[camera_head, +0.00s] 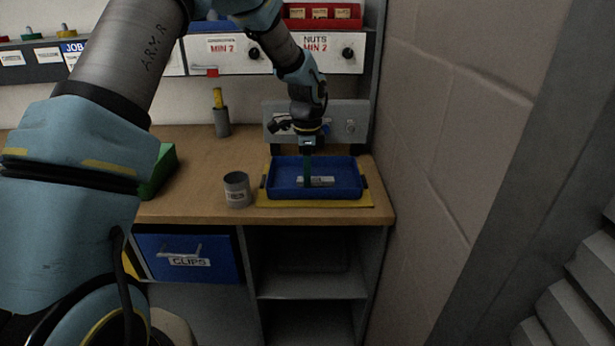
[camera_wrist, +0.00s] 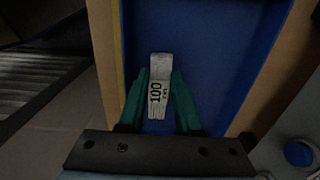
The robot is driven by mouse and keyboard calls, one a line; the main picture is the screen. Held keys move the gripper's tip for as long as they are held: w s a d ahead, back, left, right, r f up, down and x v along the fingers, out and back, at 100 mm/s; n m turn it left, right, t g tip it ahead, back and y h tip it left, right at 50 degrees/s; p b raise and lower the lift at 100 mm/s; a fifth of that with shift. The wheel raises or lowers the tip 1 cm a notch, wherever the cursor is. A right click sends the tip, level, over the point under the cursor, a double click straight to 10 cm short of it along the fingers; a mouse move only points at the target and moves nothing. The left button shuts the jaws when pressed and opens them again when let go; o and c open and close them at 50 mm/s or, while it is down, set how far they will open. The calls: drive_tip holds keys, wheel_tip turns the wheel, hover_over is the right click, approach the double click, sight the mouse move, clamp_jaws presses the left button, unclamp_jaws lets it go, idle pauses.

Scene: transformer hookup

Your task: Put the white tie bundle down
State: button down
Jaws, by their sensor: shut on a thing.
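The white tie bundle (camera_wrist: 160,85), with a printed "100" label, is between the green fingers of my gripper (camera_wrist: 160,98) in the wrist view. My gripper is shut on it. In the head view my gripper (camera_head: 308,180) points down into a blue tray (camera_head: 341,191), and the white bundle (camera_head: 322,181) shows low inside the tray. I cannot tell whether the bundle touches the tray floor. The tray lies on a yellow mat (camera_head: 283,202) at the right end of the wooden bench.
A grey cup (camera_head: 237,188) stands left of the tray. A green box (camera_head: 160,171) is further left, and a grey holder (camera_head: 221,121) stands behind. A grey panel (camera_head: 349,125) is behind the tray. A wall (camera_head: 440,150) rises close to the right.

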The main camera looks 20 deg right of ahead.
drive_tip(key=shift+f, duration=0.85)
drive_tip(key=shift+f, duration=0.1)
drive_tip(key=c, duration=0.6)
unclamp_jaws()
wheel_tip(320, 180, up, 12)
drive_tip(key=b, duration=0.2)
